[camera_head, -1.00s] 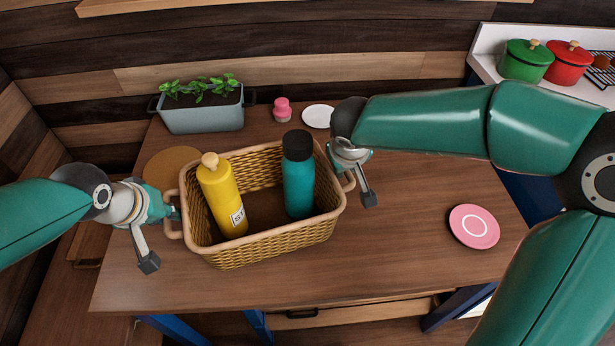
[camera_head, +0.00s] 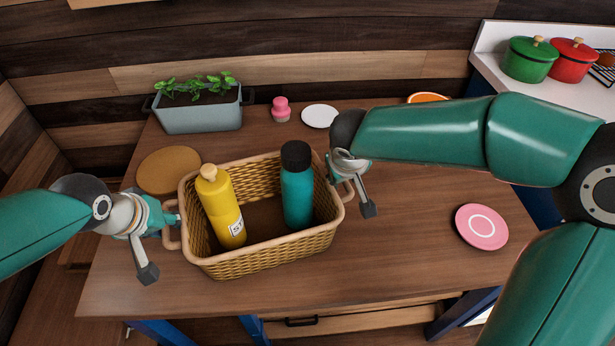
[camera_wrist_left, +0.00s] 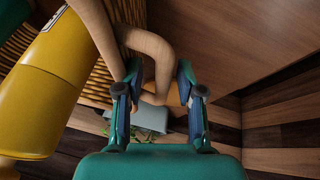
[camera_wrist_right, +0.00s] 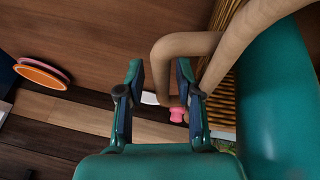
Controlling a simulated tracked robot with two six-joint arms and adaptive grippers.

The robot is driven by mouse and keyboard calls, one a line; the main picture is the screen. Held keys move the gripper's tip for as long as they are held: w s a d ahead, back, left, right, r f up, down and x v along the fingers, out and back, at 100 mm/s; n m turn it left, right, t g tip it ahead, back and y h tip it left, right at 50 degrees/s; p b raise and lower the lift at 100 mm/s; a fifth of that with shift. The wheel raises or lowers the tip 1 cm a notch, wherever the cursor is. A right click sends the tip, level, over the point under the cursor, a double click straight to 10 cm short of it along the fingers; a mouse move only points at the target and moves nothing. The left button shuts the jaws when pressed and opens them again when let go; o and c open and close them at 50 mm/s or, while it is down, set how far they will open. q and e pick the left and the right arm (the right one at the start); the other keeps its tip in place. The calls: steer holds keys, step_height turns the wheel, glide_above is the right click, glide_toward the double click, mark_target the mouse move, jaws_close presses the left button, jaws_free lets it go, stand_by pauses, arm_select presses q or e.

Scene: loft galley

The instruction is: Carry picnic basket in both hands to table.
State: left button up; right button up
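The wicker picnic basket (camera_head: 270,259) is upright over the wooden table (camera_head: 400,255). It holds a yellow bottle (camera_head: 222,212) and a teal bottle with a black cap (camera_head: 297,190). My left gripper (camera_head: 172,217) is at the basket's left handle. I cannot tell whether the basket's underside touches the table.
A grey planter (camera_head: 200,118), a pink shaker (camera_head: 281,110), a white plate (camera_head: 320,116) and an orange plate (camera_head: 428,97) line the table's back. A round cork mat (camera_head: 167,170) lies behind the basket's left side. A pink plate (camera_head: 482,227) lies right. The table's front is clear.

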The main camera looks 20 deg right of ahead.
arm_select(q)
steer(key=shift+r, duration=0.1)
arm_select(e)
steer(key=shift+s, duration=0.25)
steer(key=shift+s+a+r, duration=0.15)
steer(key=shift+r, duration=0.4)
arm_select(q)
steer(key=v, duration=0.7)
steer(key=shift+s+r, duration=0.2)
steer(key=shift+r, duration=0.1)
arm_select(e)
steer(key=v, duration=1)
steer(key=shift+s+r, duration=0.25)
steer(key=shift+r, duration=0.1)
arm_select(q)
steer(key=shift+a, duration=0.1)
